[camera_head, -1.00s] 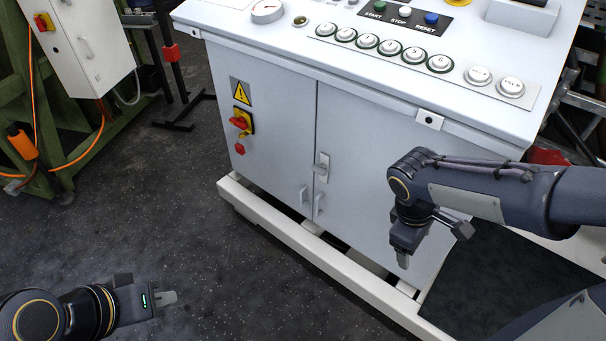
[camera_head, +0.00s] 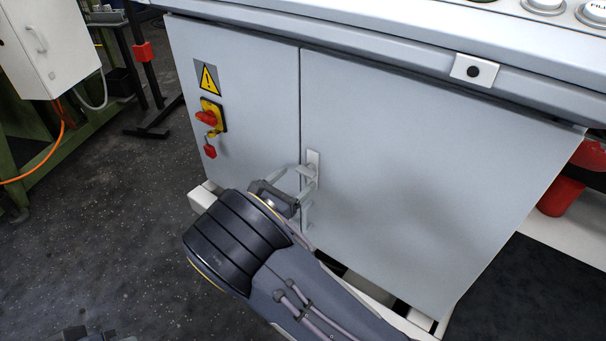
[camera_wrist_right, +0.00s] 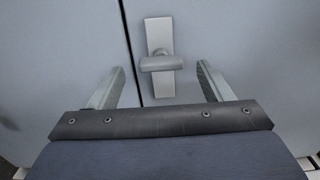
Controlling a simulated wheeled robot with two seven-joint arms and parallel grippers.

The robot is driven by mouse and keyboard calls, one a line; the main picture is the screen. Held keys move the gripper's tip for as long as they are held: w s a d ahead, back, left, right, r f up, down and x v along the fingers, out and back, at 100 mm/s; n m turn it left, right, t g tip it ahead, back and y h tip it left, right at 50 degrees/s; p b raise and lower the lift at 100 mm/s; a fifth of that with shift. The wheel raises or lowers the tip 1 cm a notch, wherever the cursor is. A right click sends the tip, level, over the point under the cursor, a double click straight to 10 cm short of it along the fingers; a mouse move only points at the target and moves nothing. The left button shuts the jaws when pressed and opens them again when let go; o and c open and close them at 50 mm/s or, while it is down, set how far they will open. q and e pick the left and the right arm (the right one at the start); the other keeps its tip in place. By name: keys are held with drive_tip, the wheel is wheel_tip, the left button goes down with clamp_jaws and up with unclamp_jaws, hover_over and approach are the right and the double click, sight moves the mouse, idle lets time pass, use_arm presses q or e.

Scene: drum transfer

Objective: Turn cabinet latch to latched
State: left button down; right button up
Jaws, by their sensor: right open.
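The cabinet latch (camera_head: 313,160) is a light grey plate with a lever handle, on the right door beside the seam. In the right wrist view the latch handle (camera_wrist_right: 160,63) lies crosswise to its upright plate. My right gripper (camera_wrist_right: 159,68) is open. Its fingers are on either side of the handle, with visible gaps and no clear contact. In the head view my right gripper (camera_head: 305,182) is right at the latch and its wrist hides the lower door seam. Only a dark part of my left arm shows at the bottom left edge; its fingers are not clear.
The cabinet (camera_head: 430,170) has a red-yellow switch (camera_head: 208,117) and a warning sign (camera_head: 207,79) left of the latch. A control-panel ledge overhangs above. A red object (camera_head: 562,194) stands at right.

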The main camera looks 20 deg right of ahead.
sight(303, 173)
drive_tip(key=b+x, duration=0.1)
drive_tip(key=x, duration=0.4)
drive_tip(key=c, duration=1)
